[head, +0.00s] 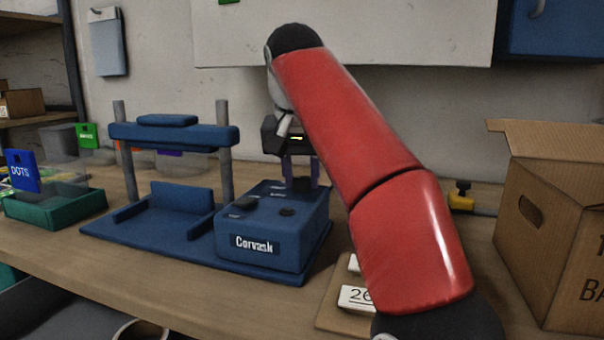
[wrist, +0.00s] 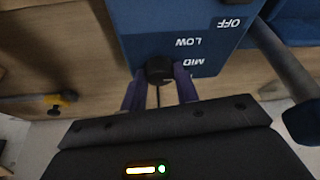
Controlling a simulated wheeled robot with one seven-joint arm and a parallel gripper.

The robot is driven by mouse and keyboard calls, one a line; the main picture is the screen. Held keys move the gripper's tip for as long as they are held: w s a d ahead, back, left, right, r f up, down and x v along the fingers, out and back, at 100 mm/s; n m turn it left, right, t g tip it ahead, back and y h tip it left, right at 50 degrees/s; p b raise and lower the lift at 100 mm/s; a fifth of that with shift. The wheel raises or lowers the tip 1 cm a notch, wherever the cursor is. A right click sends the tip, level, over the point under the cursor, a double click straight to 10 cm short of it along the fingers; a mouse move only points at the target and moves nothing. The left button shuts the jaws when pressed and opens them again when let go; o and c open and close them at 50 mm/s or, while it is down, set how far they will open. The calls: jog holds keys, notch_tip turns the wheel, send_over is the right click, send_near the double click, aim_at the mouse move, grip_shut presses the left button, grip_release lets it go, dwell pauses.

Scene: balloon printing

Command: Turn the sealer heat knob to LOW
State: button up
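The blue sealer (head: 157,233) stands on the bench with its control box (head: 262,243), marked Corvask, at its right. The heat knob (wrist: 159,69) is a dark round knob at the box's edge, with the printed labels OFF, LOW (wrist: 187,42) and MID upside down beside it in the wrist view. My gripper (head: 300,174) comes down from above. Its two purple fingers (wrist: 160,88) stand on either side of the knob and appear to touch it. Which label the knob points to cannot be told. In the head view, the knob (head: 301,185) is partly hidden between the fingers.
Another dark knob (head: 287,211) sits on the box top. The sealer's posts and press bar (head: 174,134) stand to the left. A cardboard box (head: 551,228) is at the right, a green tray (head: 56,208) at the far left. A yellow item (head: 461,202) lies behind my arm.

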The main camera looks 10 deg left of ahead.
jog(key=c, duration=0.3)
jog(key=shift+r, duration=0.1)
jog(key=n+y+p, duration=0.1)
jog(key=n, duration=0.1)
jog(key=shift+d+n, duration=0.15)
jog(key=shift+n, duration=0.25)
jog(key=n, duration=0.2)
jog(key=n+g+y, duration=0.1)
jog(key=n, duration=0.1)
jog(key=shift+w+d+y, duration=0.1)
jog(key=shift+y, duration=0.2)
jog(key=n+g+y, duration=0.1)
jog(key=n, duration=0.4)
jog(key=shift+w, duration=0.1)
jog(key=shift+g, duration=0.3)
jog(key=o, duration=0.9)
